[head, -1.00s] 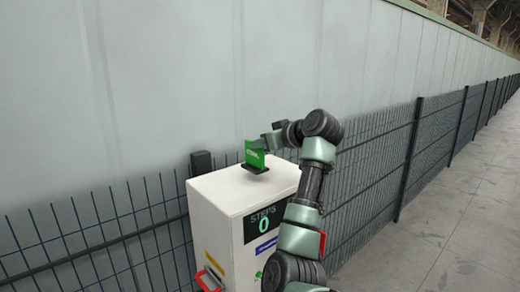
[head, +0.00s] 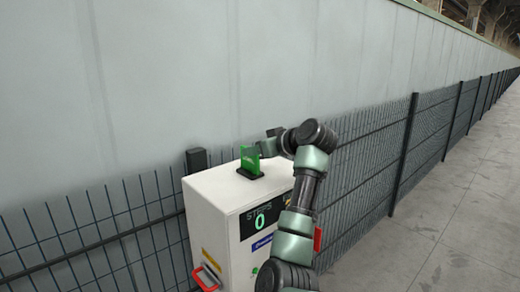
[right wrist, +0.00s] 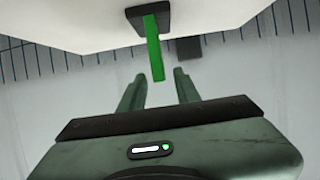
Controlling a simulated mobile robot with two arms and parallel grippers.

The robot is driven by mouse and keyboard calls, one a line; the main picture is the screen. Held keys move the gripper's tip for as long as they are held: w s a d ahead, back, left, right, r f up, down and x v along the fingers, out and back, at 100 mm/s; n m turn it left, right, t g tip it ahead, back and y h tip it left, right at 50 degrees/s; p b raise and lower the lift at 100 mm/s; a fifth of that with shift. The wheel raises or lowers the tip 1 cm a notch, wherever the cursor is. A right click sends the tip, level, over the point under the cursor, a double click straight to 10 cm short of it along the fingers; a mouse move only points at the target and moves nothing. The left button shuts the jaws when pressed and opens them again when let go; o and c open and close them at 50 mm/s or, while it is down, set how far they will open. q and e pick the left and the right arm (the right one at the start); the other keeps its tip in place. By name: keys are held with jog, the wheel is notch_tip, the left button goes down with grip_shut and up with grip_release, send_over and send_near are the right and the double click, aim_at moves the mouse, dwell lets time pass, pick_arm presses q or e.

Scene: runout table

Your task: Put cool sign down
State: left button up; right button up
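The green sign (head: 250,161) stands upright on its black base (head: 251,173) on top of the white cabinet (head: 212,188). My right gripper (head: 262,149) is at the sign's right side in the head view. In the right wrist view the sign (right wrist: 154,52) shows edge-on, with its black base (right wrist: 148,17) against the cabinet. My right gripper (right wrist: 160,74) is open there, its fingers on either side of the sign's end with a gap on both sides. My left gripper is not in view.
The cabinet front has a "STEPS 0" display (head: 260,218) and a red handle (head: 206,279) low on its left. A dark wire fence (head: 95,235) and a pale wall stand behind. A dark post (head: 196,160) rises behind the cabinet. Open paved floor (head: 445,235) lies to the right.

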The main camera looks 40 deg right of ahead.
jog(key=a+b+v, duration=0.1)
jog(key=b+v, duration=0.5)
jog(key=v, duration=0.6)
jog(key=shift+d, duration=0.45)
